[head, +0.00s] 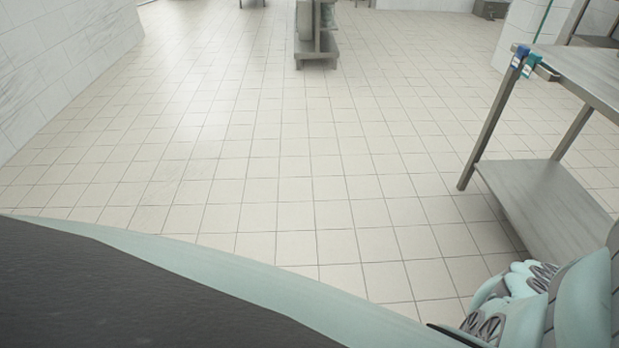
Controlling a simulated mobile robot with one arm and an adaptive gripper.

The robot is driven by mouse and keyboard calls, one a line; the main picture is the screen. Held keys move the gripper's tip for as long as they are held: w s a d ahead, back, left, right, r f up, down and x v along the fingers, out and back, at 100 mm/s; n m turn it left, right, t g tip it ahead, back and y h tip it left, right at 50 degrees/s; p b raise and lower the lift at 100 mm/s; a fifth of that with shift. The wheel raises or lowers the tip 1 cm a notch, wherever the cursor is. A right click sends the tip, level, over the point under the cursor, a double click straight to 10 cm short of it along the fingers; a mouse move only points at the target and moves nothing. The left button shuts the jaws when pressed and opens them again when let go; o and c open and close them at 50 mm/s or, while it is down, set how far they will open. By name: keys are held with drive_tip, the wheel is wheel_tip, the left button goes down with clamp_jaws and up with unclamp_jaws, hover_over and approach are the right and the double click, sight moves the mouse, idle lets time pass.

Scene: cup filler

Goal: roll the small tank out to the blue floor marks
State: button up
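I cannot make out the small tank or any blue floor marks in the head view. My gripper (505,300) appears at the lower right, as pale mint and grey parts beside the lower shelf of a steel table. It is partly cut off by the picture edge and my own arm, and I cannot tell whether it is open or shut. I see nothing held in it.
The steel table (583,75) stands at the right, with blue and teal clips (526,62) on its corner and a low shelf (550,205). A grey metal stand (316,45) is far ahead. A tiled wall (60,60) runs left. The tiled floor (250,150) between is clear.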

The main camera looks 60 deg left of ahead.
drive_tip(key=shift+o, duration=0.4)
clamp_jaws()
drive_tip(key=shift+a, duration=0.1)
drive_tip(key=shift+s+d+r+b, duration=0.15)
drive_tip(key=shift+s+d, duration=0.25)
drive_tip(key=shift+d, duration=0.2)
drive_tip(key=shift+s+d+f+b, duration=0.1)
drive_tip(key=shift+s+d+b, duration=0.1)
drive_tip(key=shift+s+d, duration=0.35)
drive_tip(key=shift+s+d+r+b, duration=0.15)
drive_tip(key=shift+s+d, duration=0.1)
drive_tip(key=shift+d, duration=0.45)
drive_tip(key=shift+d+f, duration=0.1)
drive_tip(key=s+d+b, duration=0.1)
drive_tip(key=s+d, duration=0.7)
drive_tip(key=d, duration=0.5)
drive_tip(key=shift+s+d+r+b, duration=0.15)
drive_tip(key=shift+s+r+b, duration=0.1)
drive_tip(key=shift+b, duration=0.15)
